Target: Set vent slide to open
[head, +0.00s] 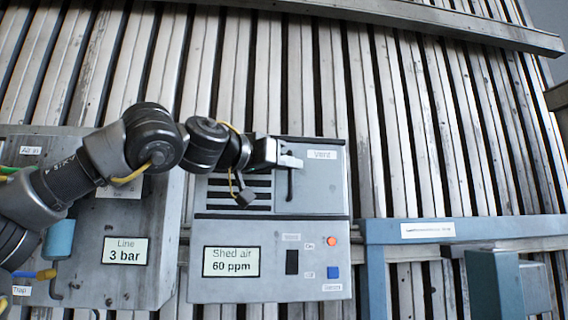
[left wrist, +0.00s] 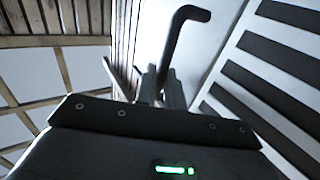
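The vent panel (head: 322,180) is a grey plate labelled "Vent" at the upper right of the grey blower housing. The black vent slide handle (head: 290,186) stands upright near its left side; its upper part is hidden by my left gripper (head: 290,161). In the left wrist view the handle (left wrist: 186,20) is a dark bent rod passing between the two close fingers (left wrist: 162,88) of my left gripper, which look shut on it. The contact is small and dark. My right gripper is in neither view.
Black louvres (head: 222,193) lie left of the vent panel. The "Line 3 bar" panel (head: 150,285) stands left; a blue frame (head: 375,262) stands right.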

